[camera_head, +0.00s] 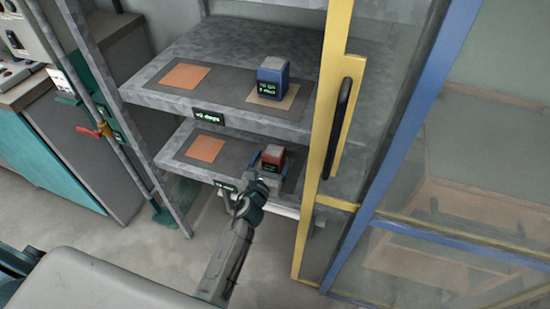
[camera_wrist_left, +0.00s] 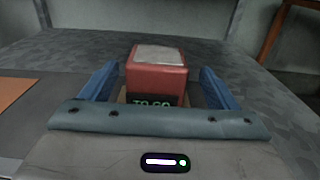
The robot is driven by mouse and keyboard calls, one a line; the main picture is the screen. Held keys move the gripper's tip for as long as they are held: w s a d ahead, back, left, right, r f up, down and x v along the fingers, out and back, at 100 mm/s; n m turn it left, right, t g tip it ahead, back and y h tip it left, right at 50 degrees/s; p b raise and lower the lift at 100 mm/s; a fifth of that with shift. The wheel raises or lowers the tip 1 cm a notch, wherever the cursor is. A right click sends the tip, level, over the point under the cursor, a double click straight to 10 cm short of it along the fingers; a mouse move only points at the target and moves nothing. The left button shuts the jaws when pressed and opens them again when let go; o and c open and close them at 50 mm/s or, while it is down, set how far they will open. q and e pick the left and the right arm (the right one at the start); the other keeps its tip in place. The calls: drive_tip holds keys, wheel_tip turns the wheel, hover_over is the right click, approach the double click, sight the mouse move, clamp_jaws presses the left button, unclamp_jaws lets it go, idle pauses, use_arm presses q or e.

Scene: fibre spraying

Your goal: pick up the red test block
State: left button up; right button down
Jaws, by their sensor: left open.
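The red test block (camera_head: 272,156) with a grey top stands upright on the lower shelf, on the right part of a dark mat. My left gripper (camera_head: 268,174) reaches in from the front of that shelf and is right at the block. In the left wrist view, the red block (camera_wrist_left: 157,75) stands between the two blue fingers of my left gripper (camera_wrist_left: 160,90). The fingers are open, with a gap on each side of the block. The block's lower front is partly hidden by the gripper body. My right gripper does not show.
A blue block (camera_head: 272,76) stands on the upper shelf (camera_head: 180,98) above. Orange squares (camera_head: 206,148) mark the left side of the mats. A yellow door frame (camera_head: 330,130) with a dark handle is close on the right. A grey post (camera_head: 120,120) stands left.

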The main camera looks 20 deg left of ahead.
sight(276, 150)
use_arm(q)
drive_tip(key=w, duration=0.4)
drive_tip(key=shift+w+a+f+b, duration=0.1)
drive_tip(key=shift+w+a+b, duration=0.1)
drive_tip(key=shift+b, duration=0.15)
drive_tip(key=shift+w+d, duration=0.1)
drive_tip(key=shift+w, duration=0.2)
drive_tip(key=c, duration=1.4)
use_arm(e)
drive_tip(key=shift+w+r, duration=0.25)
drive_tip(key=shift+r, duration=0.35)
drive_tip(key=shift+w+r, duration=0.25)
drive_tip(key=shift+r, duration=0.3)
